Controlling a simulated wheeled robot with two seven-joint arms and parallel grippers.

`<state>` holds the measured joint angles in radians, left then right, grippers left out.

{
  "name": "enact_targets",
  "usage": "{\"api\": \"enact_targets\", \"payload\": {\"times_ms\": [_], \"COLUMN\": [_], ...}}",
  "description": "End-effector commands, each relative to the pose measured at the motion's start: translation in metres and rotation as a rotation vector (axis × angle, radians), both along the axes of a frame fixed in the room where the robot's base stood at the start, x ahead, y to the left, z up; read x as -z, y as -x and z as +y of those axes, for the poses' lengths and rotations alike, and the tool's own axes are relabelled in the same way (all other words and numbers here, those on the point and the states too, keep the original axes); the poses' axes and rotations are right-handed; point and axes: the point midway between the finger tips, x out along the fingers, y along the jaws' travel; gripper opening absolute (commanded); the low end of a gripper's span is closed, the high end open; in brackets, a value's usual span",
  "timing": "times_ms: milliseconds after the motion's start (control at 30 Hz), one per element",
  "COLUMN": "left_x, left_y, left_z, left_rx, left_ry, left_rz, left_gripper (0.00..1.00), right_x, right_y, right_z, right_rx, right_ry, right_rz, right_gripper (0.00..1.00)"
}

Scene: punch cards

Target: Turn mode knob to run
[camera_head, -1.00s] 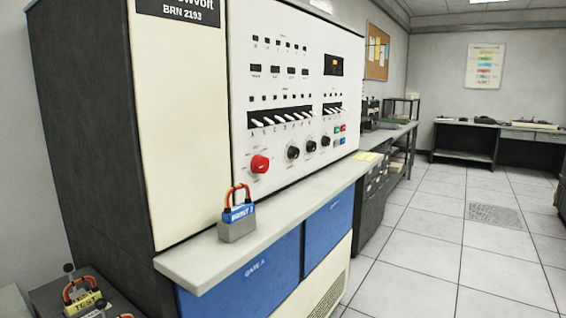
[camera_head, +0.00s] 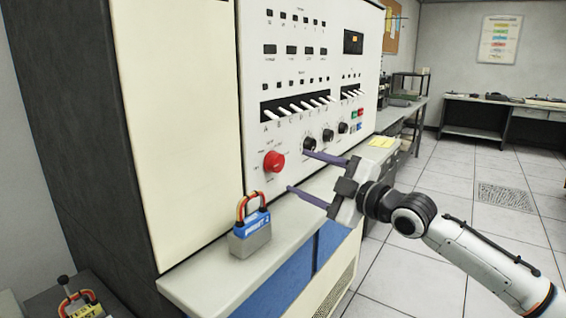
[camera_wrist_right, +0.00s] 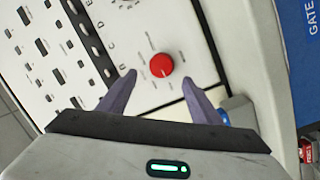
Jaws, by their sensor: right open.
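A round red knob (camera_head: 274,161) sits on the lower left of the white control panel (camera_head: 252,100). Small labels surround it, too small to read. It also shows in the right wrist view (camera_wrist_right: 161,65), with a light pointer mark. Two black knobs (camera_head: 309,144) (camera_head: 327,136) and a third one (camera_head: 342,128) stand in a row to its right. My right gripper (camera_head: 298,171) is open and empty, apart from the panel. Its two purple fingers point left toward the red knob, and in the wrist view the knob lies between and beyond the fingertips (camera_wrist_right: 159,78).
A grey padlock-like block (camera_head: 250,238) with a blue label and a red-orange shackle stands on the ledge (camera_head: 190,285) below the panel. A row of white switches (camera_head: 300,108) is above the knobs. The tiled floor at right is open.

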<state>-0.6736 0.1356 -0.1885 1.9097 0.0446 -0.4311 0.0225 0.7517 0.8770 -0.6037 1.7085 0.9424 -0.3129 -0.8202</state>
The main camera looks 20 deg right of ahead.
Motion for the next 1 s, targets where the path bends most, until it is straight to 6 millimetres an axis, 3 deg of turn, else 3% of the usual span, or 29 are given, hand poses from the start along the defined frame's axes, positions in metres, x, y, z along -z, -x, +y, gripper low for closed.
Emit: {"api": "enact_targets", "payload": {"times_ms": [100, 333, 767, 867, 1000], "left_x": [0.001, -0.001, -0.007, -0.007, -0.007], "left_y": [0.013, 0.015, 0.004, 0.004, 0.004], "left_z": [-0.001, -0.001, -0.001, -0.001, -0.001], "left_rx": [0.003, 0.003, 0.004, 0.004, 0.003], "left_ry": [-0.001, -0.002, -0.001, -0.001, 0.000], "left_rz": [0.027, 0.032, 0.010, 0.010, 0.010], "left_gripper": [0.28, 0.28, 0.28, 0.28, 0.28], "right_x": [-0.003, -0.001, 0.000, 0.001, 0.000], "right_y": [-0.023, -0.053, -0.064, -0.064, -0.064], "right_z": [0.012, 0.026, 0.032, 0.032, 0.032], "right_rx": [0.000, 0.000, 0.001, 0.000, 0.001], "right_ry": [-0.004, -0.003, -0.001, 0.000, -0.001], "right_rz": [0.001, 0.001, 0.001, 0.002, 0.001], "right_gripper": [0.59, 0.59, 0.59, 0.47, 0.23]}}
